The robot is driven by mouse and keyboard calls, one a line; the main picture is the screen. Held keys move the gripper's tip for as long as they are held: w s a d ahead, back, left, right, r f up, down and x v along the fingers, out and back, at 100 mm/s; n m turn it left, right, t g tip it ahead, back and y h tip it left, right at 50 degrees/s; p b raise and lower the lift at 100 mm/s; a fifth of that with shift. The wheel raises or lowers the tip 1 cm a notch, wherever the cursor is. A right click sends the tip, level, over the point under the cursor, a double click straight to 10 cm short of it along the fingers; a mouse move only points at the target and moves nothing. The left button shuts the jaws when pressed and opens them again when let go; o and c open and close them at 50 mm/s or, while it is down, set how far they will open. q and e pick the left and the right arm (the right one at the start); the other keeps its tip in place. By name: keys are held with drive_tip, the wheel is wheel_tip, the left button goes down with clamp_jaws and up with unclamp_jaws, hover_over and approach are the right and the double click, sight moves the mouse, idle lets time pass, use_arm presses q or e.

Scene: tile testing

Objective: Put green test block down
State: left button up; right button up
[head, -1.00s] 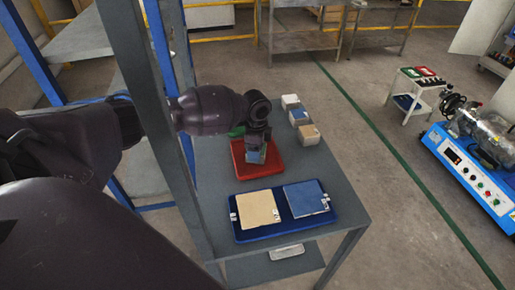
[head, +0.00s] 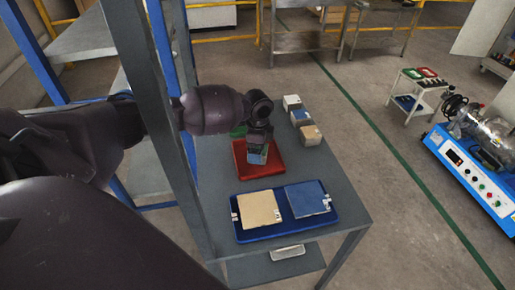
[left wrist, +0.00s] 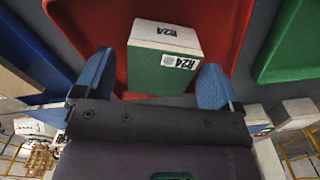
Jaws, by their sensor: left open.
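The green test block (left wrist: 165,62), with a pale face and R24 labels, sits on the red tray (left wrist: 90,22) in the left wrist view. My left gripper (left wrist: 154,80) is open, with one blue finger on either side of the block and a visible gap to each. In the head view the left gripper (head: 258,153) points down over the red tray (head: 270,172), and its fingers mostly hide the block there. My right gripper is in neither view.
A blue tray (head: 243,236) with a tan tile (head: 258,208) and a blue tile (head: 306,198) lies in front. A green tray (left wrist: 290,50) lies beside the red one. Three blocks (head: 300,117) line the table's right side. A grey post (head: 160,130) stands close left.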

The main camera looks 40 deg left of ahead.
use_arm(q)
wheel_tip(320, 180, up, 12)
drive_tip(key=p, duration=0.2)
drive_tip(key=shift+f, duration=0.15)
idle(0.5)
